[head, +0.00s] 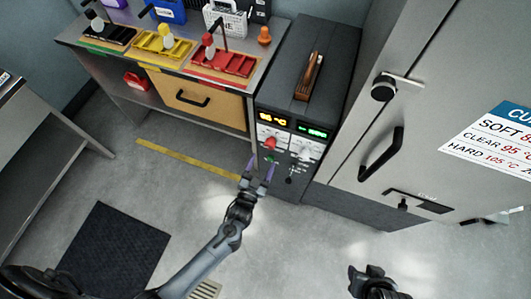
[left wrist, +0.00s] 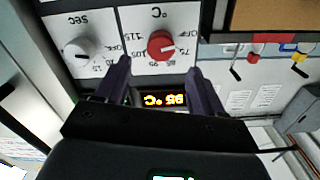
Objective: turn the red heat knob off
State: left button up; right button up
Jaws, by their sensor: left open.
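The red heat knob (head: 270,143) is on the left of the control panel (head: 284,150) on the dark module's front. It also shows in the left wrist view (left wrist: 160,45), with a °C dial marked OFF and temperatures around it. I cannot tell for sure which mark it points at. The lit orange display (left wrist: 163,99) beside it shows a °C reading, upside down. My left gripper (head: 261,167) is open and empty, just in front of and below the knob; its fingers (left wrist: 160,78) are apart from it. My right gripper (head: 368,272) is low at the bottom; its jaws are unclear.
A white seconds knob (left wrist: 78,48) sits beside the red one. A bench with a yellow tray (head: 160,44) and a red tray (head: 222,62) stands left of the module. A grey cabinet with a black handle (head: 382,154) stands right. The floor in front is mostly clear.

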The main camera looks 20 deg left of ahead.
pick_arm(q)
jog(key=shift+s, duration=1.05)
jog(key=shift+f, duration=0.1)
